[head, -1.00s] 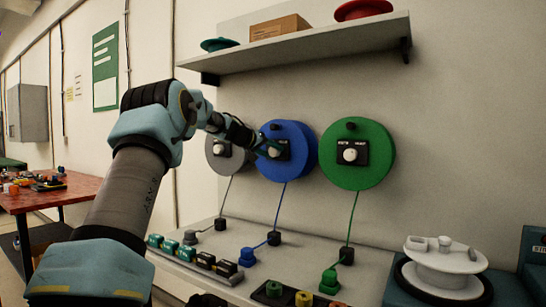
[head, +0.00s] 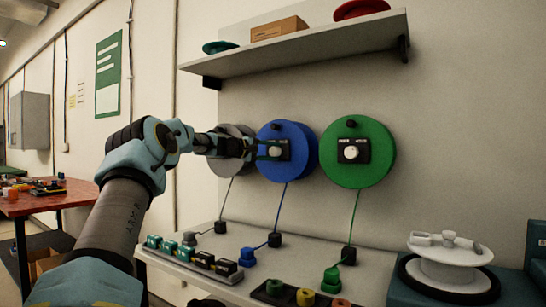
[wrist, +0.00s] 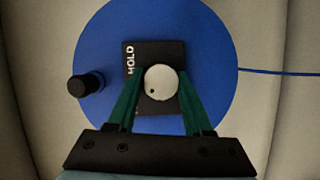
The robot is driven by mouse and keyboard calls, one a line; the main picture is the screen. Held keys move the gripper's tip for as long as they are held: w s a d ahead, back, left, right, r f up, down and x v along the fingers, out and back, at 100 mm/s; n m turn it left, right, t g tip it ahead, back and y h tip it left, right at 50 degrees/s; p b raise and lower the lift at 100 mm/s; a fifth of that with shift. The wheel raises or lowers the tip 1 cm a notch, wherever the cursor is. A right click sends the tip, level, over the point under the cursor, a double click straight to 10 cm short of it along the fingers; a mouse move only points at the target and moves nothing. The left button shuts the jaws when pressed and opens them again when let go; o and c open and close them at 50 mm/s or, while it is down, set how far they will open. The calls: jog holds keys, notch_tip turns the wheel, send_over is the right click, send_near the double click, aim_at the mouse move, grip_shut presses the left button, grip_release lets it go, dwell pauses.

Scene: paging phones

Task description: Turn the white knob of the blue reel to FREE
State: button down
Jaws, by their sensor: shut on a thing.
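The blue reel (head: 303,160) hangs on the wall between a grey reel and a green reel. Its white knob (wrist: 160,82) sits on a black plate (wrist: 170,48) at the reel's centre. In the wrist view the word HOLD reads along the plate's left side. A small dark dot is on the knob's lower left. The FREE label cannot be made out. My gripper (wrist: 160,88) has its green fingers on both sides of the knob, shut on it. In the head view my gripper (head: 273,150) reaches the reel from the left.
The grey reel (head: 225,166) is partly behind my gripper, and the green reel (head: 358,177) hangs to the right. A shelf (head: 300,50) is above. Below, a ledge (head: 325,258) carries plugs and small boxes. A white reel (head: 450,270) stands at the lower right.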

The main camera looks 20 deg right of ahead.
jog(key=shift+f+n+b, duration=0.1)
jog(key=shift+n+b, duration=0.2)
jog(key=shift+n, duration=0.3)
jog(key=shift+c, duration=1.6)
grip_release()
jog(key=b+v, duration=0.3)
jog(key=v, duration=0.7)
jog(key=shift+a+f+b, duration=0.15)
jog(key=shift+a+b, duration=0.25)
jog(key=shift+s, duration=0.1)
